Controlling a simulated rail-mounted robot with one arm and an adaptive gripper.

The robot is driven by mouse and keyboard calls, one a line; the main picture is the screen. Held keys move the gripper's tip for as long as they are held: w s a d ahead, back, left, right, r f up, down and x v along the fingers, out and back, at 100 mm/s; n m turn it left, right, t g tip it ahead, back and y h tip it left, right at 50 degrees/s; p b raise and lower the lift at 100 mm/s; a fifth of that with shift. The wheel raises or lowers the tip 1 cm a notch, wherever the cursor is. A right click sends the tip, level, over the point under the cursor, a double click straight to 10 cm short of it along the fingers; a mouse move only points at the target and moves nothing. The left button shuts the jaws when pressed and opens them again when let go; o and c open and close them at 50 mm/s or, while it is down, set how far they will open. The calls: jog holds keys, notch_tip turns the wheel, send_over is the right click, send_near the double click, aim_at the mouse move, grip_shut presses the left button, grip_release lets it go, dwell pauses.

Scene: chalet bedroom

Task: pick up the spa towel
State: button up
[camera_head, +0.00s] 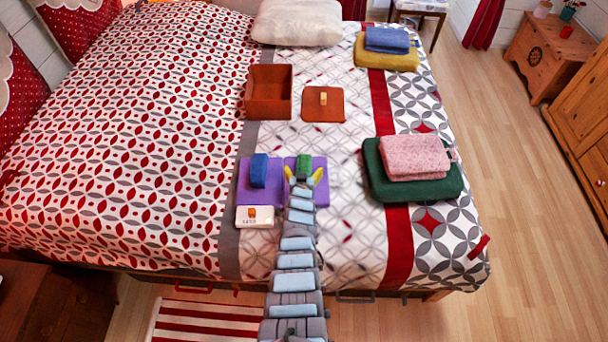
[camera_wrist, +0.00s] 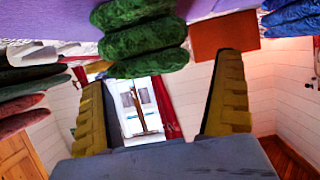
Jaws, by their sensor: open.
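No label tells me which item is the spa towel; several folded cloths are in view. A small green folded towel (camera_head: 304,164) stands on the right purple mat (camera_head: 291,163). It also shows large in the wrist view (camera_wrist: 145,40), above and between my fingers. My gripper (camera_head: 304,178) is open, its yellow fingers spread at the near side of the green towel; nothing is held. In the wrist view my gripper (camera_wrist: 165,75) has clear space between its fingertips. A blue folded towel (camera_head: 259,170) stands on the left purple mat (camera_head: 246,190).
An orange box (camera_head: 268,108), an orange lid (camera_head: 313,110) and a white card (camera_head: 243,220) are on the bed.

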aim_at(304, 162)
jog(key=shift+b+x, duration=1.35)
jog(key=shift+b, duration=0.25)
jog(key=shift+c, duration=0.3)
jog(key=c, duration=1.3)
